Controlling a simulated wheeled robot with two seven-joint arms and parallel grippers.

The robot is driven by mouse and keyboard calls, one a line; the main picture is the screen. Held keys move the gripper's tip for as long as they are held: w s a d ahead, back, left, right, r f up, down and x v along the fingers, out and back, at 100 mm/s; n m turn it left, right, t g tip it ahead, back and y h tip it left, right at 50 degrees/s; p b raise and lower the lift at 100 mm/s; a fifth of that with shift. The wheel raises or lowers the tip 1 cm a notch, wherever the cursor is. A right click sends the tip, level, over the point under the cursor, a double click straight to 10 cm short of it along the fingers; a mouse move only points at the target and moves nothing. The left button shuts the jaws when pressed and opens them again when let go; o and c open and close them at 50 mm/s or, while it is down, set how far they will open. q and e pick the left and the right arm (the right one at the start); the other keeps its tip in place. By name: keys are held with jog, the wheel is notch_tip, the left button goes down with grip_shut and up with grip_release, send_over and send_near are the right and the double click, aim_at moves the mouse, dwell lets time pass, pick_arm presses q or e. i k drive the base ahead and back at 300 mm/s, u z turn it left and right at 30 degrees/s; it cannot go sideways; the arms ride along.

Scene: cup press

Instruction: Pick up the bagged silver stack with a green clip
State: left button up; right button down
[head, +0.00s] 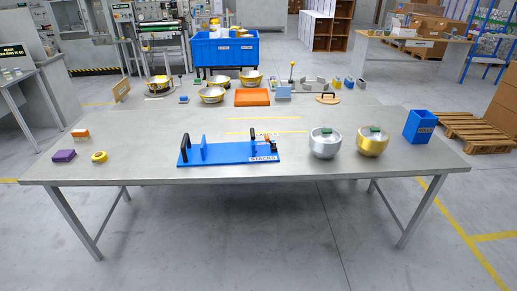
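A round silver stack (323,145) in a clear, shiny bag stands on the right half of the grey table (120,125). A small green clip (325,130) sits on its top. A similar gold stack (372,145) with a green clip (375,129) stands close beside it on the right, with a narrow gap. Neither of my grippers is in the head view.
A blue fixture (225,154) with black handles lies left of the silver stack. A blue bin (419,127) stands right of the gold one. The table front is clear.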

aim_at(325, 142)
jog(key=u, duration=0.5)
jog(key=i, duration=0.65)
jog(key=u, duration=0.4)
